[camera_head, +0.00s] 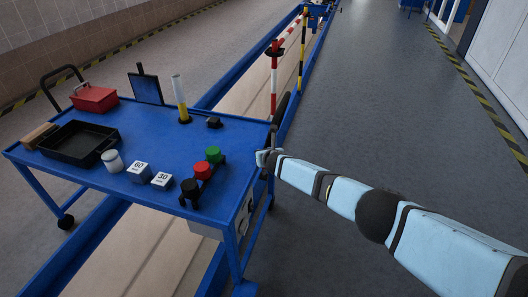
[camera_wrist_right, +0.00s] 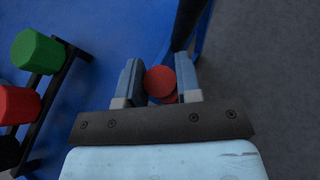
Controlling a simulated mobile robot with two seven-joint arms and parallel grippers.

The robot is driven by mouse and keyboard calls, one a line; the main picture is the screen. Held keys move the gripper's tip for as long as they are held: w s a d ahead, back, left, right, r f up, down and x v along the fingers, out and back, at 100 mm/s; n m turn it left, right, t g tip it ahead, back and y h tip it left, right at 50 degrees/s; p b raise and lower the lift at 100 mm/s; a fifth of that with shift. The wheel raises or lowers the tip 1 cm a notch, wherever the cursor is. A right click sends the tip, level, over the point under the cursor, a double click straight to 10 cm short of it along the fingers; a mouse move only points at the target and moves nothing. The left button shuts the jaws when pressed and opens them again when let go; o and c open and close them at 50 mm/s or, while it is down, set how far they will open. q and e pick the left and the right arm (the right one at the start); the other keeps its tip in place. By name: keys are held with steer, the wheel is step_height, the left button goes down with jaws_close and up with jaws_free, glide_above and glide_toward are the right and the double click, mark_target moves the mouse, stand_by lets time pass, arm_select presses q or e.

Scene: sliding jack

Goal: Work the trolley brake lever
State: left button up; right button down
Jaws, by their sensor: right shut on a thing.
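The blue trolley (camera_head: 150,122) stands at the left in the head view. My right gripper (camera_head: 264,158) is at its right edge, beside the dark upright handle (camera_head: 281,108). In the right wrist view my right gripper (camera_wrist_right: 158,70) has its two fingers on either side of a red round knob (camera_wrist_right: 159,81), which I take to be the end of the brake lever. It is shut on this knob. The lever below the knob is hidden by the gripper, so its angle cannot be told. My left gripper is not in view.
A rack with green (camera_head: 213,154), red (camera_head: 202,170) and black (camera_head: 190,188) knobs sits close by on the trolley top. A black tray (camera_head: 80,145), red box (camera_head: 94,98) and weights (camera_head: 139,172) lie further left. The grey floor at the right is clear.

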steer(key=shift+w+d, duration=0.1)
steer(key=shift+w, duration=0.1)
steer(key=shift+p, duration=0.3)
steer(key=c, duration=0.8)
jaws_free()
